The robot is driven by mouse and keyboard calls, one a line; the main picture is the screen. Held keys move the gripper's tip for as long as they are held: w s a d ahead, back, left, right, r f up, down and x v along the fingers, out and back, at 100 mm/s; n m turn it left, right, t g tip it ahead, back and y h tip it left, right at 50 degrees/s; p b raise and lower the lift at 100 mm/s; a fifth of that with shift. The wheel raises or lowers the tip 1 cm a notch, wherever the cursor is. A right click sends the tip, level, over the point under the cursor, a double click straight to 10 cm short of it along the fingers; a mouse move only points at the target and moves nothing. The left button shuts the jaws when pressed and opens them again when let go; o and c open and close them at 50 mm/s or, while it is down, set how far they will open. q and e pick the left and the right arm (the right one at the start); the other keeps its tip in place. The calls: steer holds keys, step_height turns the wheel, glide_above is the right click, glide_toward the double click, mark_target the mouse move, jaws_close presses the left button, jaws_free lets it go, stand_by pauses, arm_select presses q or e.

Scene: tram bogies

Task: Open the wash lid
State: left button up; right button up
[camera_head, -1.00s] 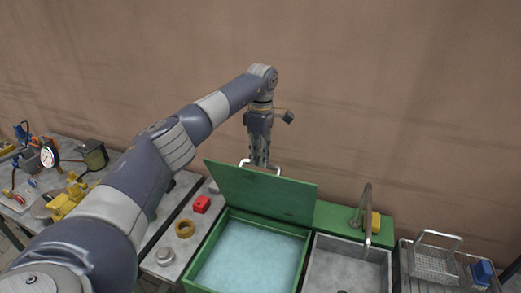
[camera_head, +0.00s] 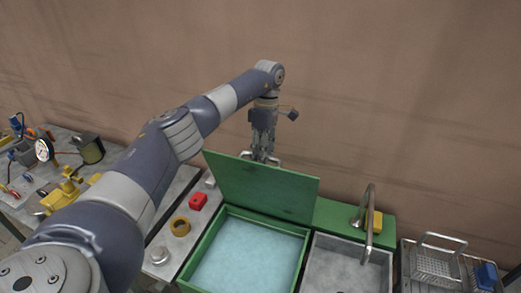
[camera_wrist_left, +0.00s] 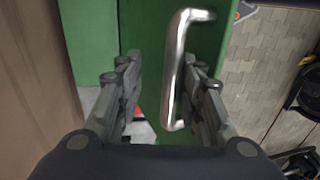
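The green wash lid (camera_head: 262,188) stands raised and tilted at the back of the green wash basin (camera_head: 203,243), whose pale blue water is uncovered. The lid's metal bar handle (camera_head: 275,160) is at its top edge. My left gripper (camera_head: 263,153) points down at that handle from behind the lid. In the left wrist view the handle (camera_wrist_left: 175,70) lies between my two spread fingers (camera_wrist_left: 170,90), closer to the right one; I cannot tell whether it touches. My right gripper is not in view.
Right of the basin are a grey sink (camera_head: 330,268) with a tap (camera_head: 369,215) and a wire basket (camera_head: 436,262). The wall (camera_head: 400,80) stands close behind.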

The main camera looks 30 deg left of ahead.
arm_select(q)
step_height(320, 180, up, 13)
steer(key=w, duration=0.1)
steer(key=shift+w+a+f, duration=0.15)
steer(key=shift+w+a, duration=0.2)
steer(key=shift+a, duration=0.1)
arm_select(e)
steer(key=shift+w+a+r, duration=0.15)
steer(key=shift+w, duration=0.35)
arm_select(q)
steer(key=shift+f, duration=0.1)
stand_by(0.4)
